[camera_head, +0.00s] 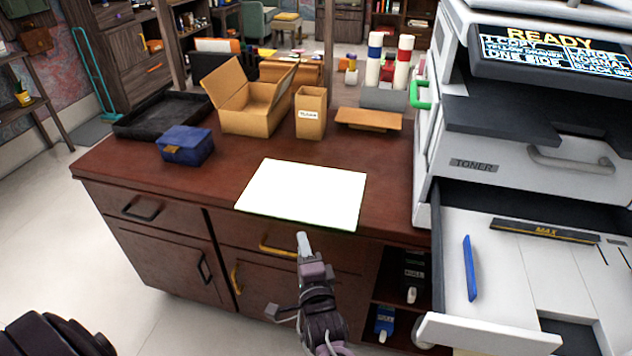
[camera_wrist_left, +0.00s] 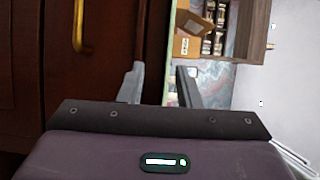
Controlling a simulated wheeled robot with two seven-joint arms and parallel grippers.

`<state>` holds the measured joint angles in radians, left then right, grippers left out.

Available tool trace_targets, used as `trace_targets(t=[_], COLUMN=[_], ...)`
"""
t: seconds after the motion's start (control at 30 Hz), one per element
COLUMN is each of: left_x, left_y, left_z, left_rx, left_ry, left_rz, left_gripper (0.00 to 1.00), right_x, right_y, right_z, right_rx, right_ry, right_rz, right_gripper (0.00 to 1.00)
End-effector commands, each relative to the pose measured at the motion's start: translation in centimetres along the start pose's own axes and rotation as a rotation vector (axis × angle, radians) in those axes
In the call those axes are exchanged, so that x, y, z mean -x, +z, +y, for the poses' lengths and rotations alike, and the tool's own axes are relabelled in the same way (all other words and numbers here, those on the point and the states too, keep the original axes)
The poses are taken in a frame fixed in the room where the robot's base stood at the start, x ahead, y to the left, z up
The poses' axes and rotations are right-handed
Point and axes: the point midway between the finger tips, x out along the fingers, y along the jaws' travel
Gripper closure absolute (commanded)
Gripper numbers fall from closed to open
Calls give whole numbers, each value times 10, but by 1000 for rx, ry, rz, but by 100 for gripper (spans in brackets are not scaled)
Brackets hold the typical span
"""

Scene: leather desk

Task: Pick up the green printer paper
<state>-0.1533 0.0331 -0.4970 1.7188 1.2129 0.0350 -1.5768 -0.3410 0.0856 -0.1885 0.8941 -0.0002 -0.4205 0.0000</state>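A flat sheet or thin stack of paper (camera_head: 303,194) lies on the reddish-brown desk top near its front edge. Its top looks white, with a thin green line along its front edge. My left gripper (camera_head: 304,246) is in front of the desk, just below the paper in the head view and apart from it. In the left wrist view my left gripper (camera_wrist_left: 160,85) has its two fingers apart with nothing between them. My right gripper is not in view.
The desk (camera_head: 215,195) also holds a blue box (camera_head: 185,146), an open cardboard box (camera_head: 250,100), a black tray (camera_head: 160,114) and a small carton (camera_head: 310,112). A large printer (camera_head: 540,150) with an open drawer stands at the right. Drawer handles (camera_head: 277,248) stick out in front.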

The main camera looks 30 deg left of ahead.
Motion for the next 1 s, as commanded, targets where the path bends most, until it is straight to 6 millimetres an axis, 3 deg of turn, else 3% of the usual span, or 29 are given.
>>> trace_targets(t=[0.37,0.7,0.93,1.0], left_x=[-32,-75,-77,-77], left_y=[6,16,16,16], left_z=[-8,-10,-10,-10], left_rx=[-9,-8,-7,-7], left_ry=[-10,-8,-6,-6], left_rz=[-13,-11,-11,-11], left_gripper=[69,69,69,78], right_x=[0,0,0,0], right_y=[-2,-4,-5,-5], right_z=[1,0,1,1], right_rx=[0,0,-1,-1], right_ry=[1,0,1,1], right_rz=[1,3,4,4], right_gripper=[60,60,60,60])
